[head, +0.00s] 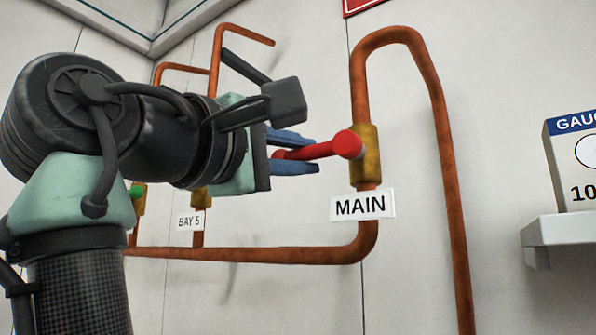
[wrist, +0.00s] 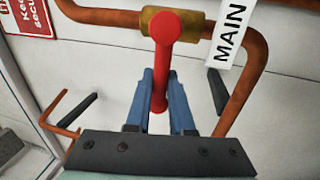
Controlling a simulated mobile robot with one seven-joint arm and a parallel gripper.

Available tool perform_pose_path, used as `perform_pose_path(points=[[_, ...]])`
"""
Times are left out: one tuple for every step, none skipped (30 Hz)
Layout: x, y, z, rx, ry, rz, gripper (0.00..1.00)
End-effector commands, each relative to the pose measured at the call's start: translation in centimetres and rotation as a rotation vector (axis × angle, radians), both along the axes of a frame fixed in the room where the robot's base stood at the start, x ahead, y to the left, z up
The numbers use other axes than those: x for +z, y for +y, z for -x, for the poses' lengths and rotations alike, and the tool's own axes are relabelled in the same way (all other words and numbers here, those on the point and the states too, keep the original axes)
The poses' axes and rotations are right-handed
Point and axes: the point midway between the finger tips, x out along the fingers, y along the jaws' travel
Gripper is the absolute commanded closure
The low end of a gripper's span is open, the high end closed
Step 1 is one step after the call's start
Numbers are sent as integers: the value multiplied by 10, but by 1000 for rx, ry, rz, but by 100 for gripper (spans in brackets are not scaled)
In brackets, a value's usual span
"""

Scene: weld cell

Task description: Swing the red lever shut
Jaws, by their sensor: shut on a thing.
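The red lever (head: 335,149) sticks out to the left from the brass valve body (head: 371,158) on the copper pipe above the MAIN label. It lies close to level, crosswise to the upright pipe. My gripper (head: 296,153) has its blue fingers around the lever's free end. In the wrist view the red lever (wrist: 161,62) runs down from the brass valve (wrist: 191,29) in between the blue fingers (wrist: 168,100). The gripper is shut on the lever, and the lever's far tip is partly hidden by the fingers.
The MAIN label (head: 362,205) sits just below the valve. Copper pipes (head: 443,130) run along the wall. A BAY 5 label (head: 190,221) and a green-handled valve (head: 137,192) are at left, partly behind my arm. A gauge box (head: 574,165) stands on a shelf (head: 565,231) at right.

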Motion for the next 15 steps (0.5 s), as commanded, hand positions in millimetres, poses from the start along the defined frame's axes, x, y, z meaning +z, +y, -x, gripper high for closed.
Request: perform_pose_path(points=[[-1,0,0,-1,4,4,100],[-1,0,0,-1,6,6,100],[-1,0,0,-1,7,8,100],[-1,0,0,-1,8,8,100],[-1,0,0,-1,8,8,100],[-1,0,0,-1,8,8,100],[-1,0,0,-1,8,8,100],[-1,0,0,-1,8,8,100],[-1,0,0,0,9,7,100],[-1,0,0,-1,9,7,100],[-2,0,0,0,9,7,100],[-2,0,0,0,9,7,100],[-2,0,0,0,10,7,100],[-2,0,-1,0,10,7,74],[-2,0,0,0,10,7,67]])
